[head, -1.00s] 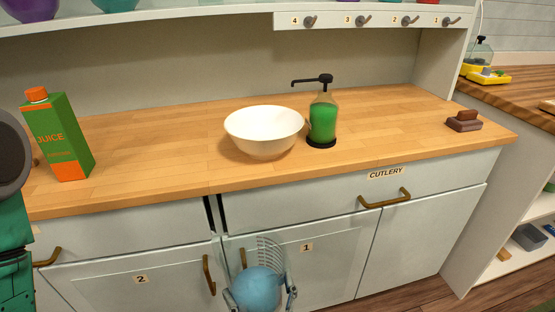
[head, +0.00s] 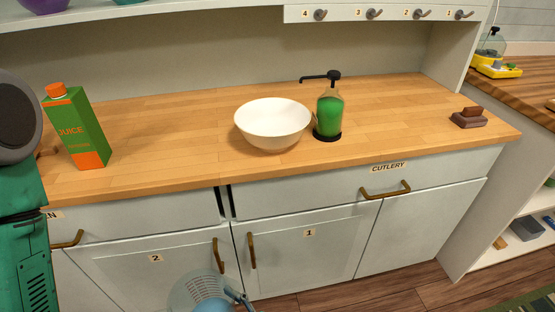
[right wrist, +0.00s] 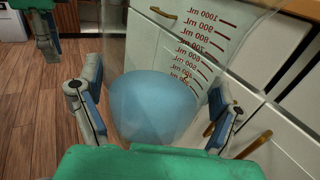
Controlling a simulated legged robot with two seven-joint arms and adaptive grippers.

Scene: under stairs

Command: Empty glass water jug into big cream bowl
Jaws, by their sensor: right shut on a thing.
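The big cream bowl (head: 272,122) stands upright on the wooden counter, left of the soap dispenser; its visible inside looks empty. The glass water jug (head: 186,290) is at the bottom of the head view, in front of the cupboards and below counter height, cut off by the frame edge. In the right wrist view the clear jug (right wrist: 150,55) has red millilitre marks and holds blue water (right wrist: 155,105). My right gripper (right wrist: 152,112) is shut on the jug, with a finger on each side.
A green soap dispenser (head: 329,112) stands close to the bowl's right side. A juice carton (head: 77,128) is at the counter's left, and a brown block (head: 469,118) at its right. The counter (head: 180,130) between carton and bowl is clear. Hooks (head: 374,14) hang above.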

